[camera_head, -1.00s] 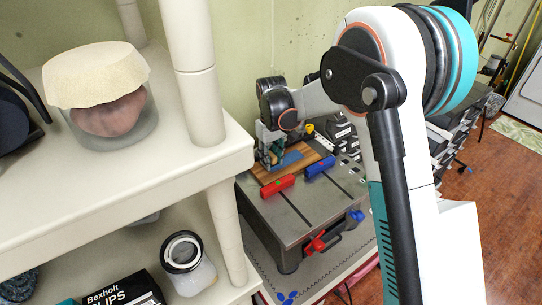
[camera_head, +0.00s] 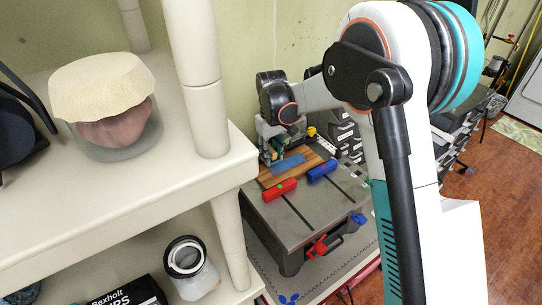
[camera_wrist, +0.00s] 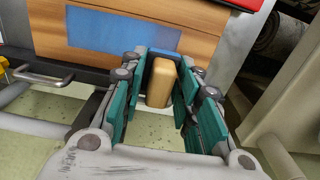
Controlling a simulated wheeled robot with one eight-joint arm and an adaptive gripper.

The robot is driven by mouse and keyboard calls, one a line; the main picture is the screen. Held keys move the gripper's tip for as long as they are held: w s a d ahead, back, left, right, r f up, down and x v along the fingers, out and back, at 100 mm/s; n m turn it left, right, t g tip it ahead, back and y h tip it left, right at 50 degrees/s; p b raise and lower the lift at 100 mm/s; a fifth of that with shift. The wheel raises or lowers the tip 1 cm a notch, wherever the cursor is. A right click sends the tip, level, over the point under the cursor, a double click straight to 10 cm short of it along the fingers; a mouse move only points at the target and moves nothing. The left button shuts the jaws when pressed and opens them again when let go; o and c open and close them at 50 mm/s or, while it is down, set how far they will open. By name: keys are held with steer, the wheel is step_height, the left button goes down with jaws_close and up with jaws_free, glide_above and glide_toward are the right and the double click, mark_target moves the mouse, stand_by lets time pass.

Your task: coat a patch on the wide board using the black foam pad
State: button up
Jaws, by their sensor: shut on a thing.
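The wide board (camera_head: 270,180) lies flat on the grey bench top, its wood striped in brown tones. A blue coated patch (camera_head: 288,163) covers part of its middle; the patch (camera_wrist: 115,28) also shows in the wrist view, with bare wood (camera_wrist: 200,42) beside it. My gripper (camera_head: 271,155) is at the board's back left. In the wrist view, its teal fingers (camera_wrist: 159,85) are shut on a tan block-like handle (camera_wrist: 160,83) with dark edges, apparently the foam pad's. The pad's working face is hidden, and I cannot tell whether it touches the board.
A red clamp (camera_head: 281,189) and a blue clamp (camera_head: 322,170) sit along the board's near side. The grey bench (camera_head: 290,222) has dark slots. A cream shelf (camera_head: 190,185) with a covered jar (camera_head: 112,115) stands close on the left. Black bins are behind the bench.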

mark_target(271, 150)
steer(key=shift+w+a+r+p, duration=0.15)
steer(key=shift+r+p, duration=0.2)
steer(key=shift+r, duration=0.45)
steer(key=shift+r+p, duration=0.7)
steer(key=shift+r, duration=0.95)
